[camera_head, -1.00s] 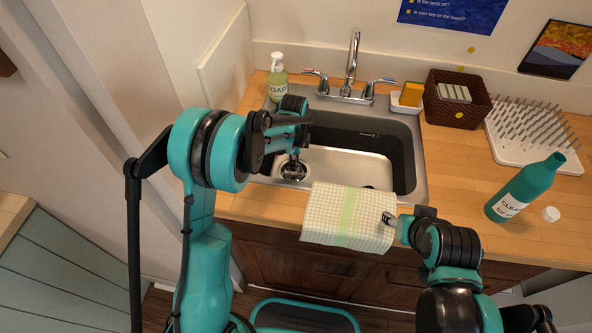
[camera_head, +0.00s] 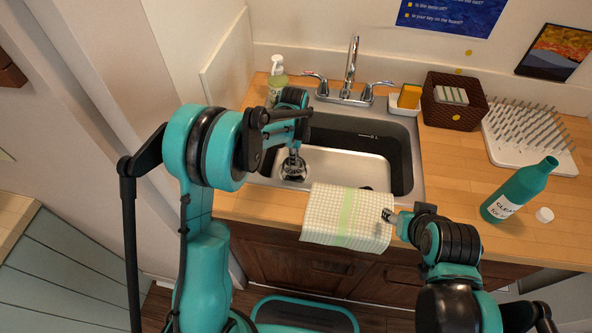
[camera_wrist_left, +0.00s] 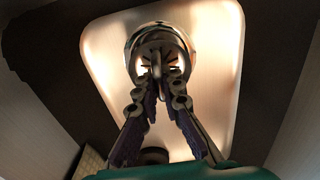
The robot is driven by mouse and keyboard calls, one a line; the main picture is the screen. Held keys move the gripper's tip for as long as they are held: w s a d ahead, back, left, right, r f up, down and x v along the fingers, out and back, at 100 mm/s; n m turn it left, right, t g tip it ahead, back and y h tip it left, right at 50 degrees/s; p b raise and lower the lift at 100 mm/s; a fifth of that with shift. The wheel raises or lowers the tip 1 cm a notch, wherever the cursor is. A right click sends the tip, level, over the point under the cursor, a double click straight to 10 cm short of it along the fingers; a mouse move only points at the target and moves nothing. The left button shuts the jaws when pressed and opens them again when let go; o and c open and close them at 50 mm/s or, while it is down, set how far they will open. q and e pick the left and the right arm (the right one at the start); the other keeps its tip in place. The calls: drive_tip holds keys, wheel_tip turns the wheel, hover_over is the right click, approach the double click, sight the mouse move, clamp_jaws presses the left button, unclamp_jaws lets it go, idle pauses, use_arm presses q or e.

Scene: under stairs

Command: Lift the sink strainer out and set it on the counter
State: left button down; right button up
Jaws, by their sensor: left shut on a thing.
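The sink strainer (camera_head: 293,171) is a round metal piece at the left of the sink basin (camera_head: 345,170). My left gripper (camera_head: 293,158) reaches down into the basin and is shut on the strainer's top. In the left wrist view the fingertips (camera_wrist_left: 161,80) close together on the middle of the shiny strainer (camera_wrist_left: 150,33). I cannot tell how far it is clear of the drain. The wooden counter (camera_head: 455,160) surrounds the sink. My right gripper (camera_head: 390,216) is at the right edge of the checked towel; whether its jaws are closed is unclear.
The checked towel (camera_head: 340,212) hangs over the counter's front edge. A soap bottle (camera_head: 277,86) and the faucet (camera_head: 351,75) stand behind the sink. A sponge holder (camera_head: 407,101), basket (camera_head: 455,105), drying rack (camera_head: 525,135) and green bottle (camera_head: 520,190) are at right. Counter between sink and bottle is clear.

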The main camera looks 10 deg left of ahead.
use_arm(q)
wheel_tip(320, 180, up, 14)
drive_tip(key=p, duration=0.9)
drive_tip(key=shift+r, duration=0.2)
